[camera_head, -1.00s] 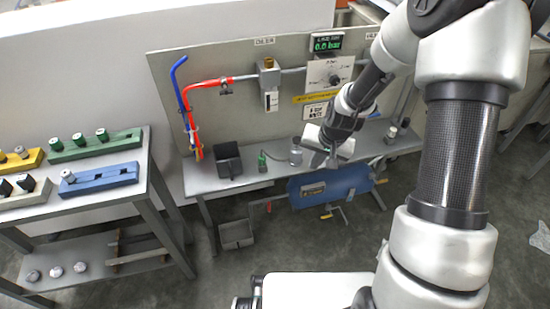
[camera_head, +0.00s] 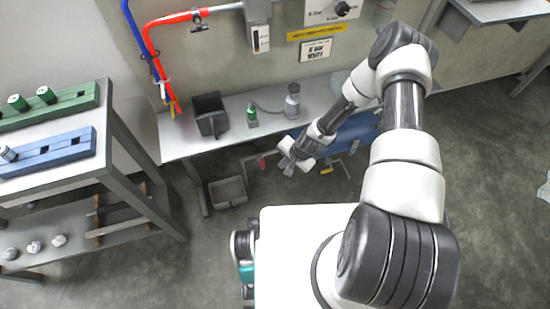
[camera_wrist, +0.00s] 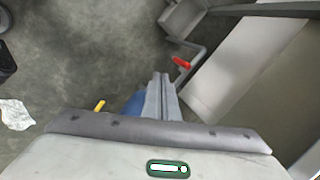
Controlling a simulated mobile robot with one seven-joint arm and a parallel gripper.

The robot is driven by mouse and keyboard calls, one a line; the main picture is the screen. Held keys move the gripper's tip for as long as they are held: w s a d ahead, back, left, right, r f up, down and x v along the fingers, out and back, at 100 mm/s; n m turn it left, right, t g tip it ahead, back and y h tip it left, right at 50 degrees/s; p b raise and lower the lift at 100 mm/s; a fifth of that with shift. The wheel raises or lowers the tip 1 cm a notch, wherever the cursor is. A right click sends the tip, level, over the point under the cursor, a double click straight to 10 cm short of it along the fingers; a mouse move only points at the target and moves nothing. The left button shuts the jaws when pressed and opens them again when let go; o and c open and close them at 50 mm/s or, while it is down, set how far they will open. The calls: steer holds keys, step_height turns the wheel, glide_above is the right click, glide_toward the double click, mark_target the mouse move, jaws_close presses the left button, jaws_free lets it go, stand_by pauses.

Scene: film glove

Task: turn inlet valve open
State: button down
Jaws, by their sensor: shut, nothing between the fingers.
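A small red handle (camera_head: 263,163) sits on a grey pipe below the bench's front edge; in the wrist view the red handle (camera_wrist: 181,62) is just beyond and right of my fingertips. A yellow handle (camera_head: 327,170) is under the blue tank (camera_head: 352,133); the yellow handle (camera_wrist: 99,105) also shows left of my fingers in the wrist view. No readable label tells which is the inlet valve. My gripper (camera_head: 288,168) is shut and empty, low in front of the bench, a little right of the red handle and apart from it. The closed fingers (camera_wrist: 162,78) show in the wrist view.
The grey bench (camera_head: 180,135) carries a black bin (camera_head: 210,115), a green-topped item (camera_head: 252,115) and a grey cylinder (camera_head: 292,101). A grey tray (camera_head: 228,192) is low near the floor. A side rack (camera_head: 150,200) stands left. The floor right is mostly clear.

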steer(key=w+a+f+b, duration=0.4)
steer(key=a+f, duration=0.1)
steer(key=f, duration=0.3)
steer(key=shift+w+a+f, duration=0.3)
steer(key=shift+s+a+r, duration=0.1)
steer(key=shift+a+h+p, duration=0.1)
steer(key=shift+h+p, duration=0.2)
steer(key=shift+p, duration=0.05)
